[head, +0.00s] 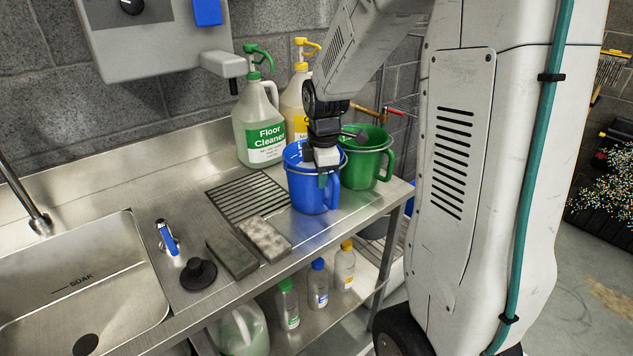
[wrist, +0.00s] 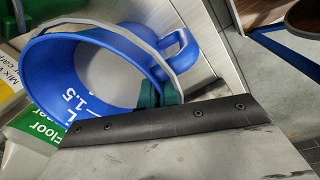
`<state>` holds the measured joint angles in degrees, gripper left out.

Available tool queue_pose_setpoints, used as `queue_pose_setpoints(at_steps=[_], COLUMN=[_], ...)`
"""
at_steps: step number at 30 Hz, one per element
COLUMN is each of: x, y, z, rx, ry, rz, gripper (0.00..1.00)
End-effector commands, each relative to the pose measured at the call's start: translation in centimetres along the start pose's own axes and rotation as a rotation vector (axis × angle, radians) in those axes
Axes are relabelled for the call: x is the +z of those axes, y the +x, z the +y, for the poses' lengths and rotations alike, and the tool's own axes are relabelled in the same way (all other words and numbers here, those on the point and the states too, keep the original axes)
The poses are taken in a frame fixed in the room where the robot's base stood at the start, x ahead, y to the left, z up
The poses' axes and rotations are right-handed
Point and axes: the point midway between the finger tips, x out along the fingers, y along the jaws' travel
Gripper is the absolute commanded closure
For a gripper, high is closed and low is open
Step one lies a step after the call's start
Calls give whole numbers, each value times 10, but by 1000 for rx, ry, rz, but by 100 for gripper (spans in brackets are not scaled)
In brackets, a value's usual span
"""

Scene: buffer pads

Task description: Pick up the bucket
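A blue bucket (head: 309,193) stands upright near the right end of the steel counter. It has a side handle and a thin grey bail. My gripper (head: 323,178) points down at the bucket's near rim, beside the side handle. In the wrist view the blue bucket (wrist: 52,78) is seen from above, with its open mouth and a "1.5 L" mark. The teal fingertips (wrist: 160,94) are at the rim, on either side of the bail's end. My gripper's body hides most of the fingers, so I cannot tell if they press on anything.
A green bucket (head: 367,165) stands close behind and right of the blue one. Jugs, including the floor cleaner (head: 258,125), stand behind. A drain grille (head: 247,196), two blocks (head: 265,238) and a sink (head: 75,280) lie left. Bottles (head: 318,285) stand on the lower shelf.

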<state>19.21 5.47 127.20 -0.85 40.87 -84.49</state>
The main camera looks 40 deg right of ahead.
Motion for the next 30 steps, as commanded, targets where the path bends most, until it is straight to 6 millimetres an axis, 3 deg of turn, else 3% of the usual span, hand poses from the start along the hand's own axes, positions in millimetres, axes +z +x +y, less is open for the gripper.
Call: queue_pose_setpoints(at_steps=[11,24,30], x=[0,0,3], y=[-7,-37,-40], z=[2,5,-13], rx=[5,6,5], ry=[0,0,0], rz=[0,1,0], gripper=[100,100,100])
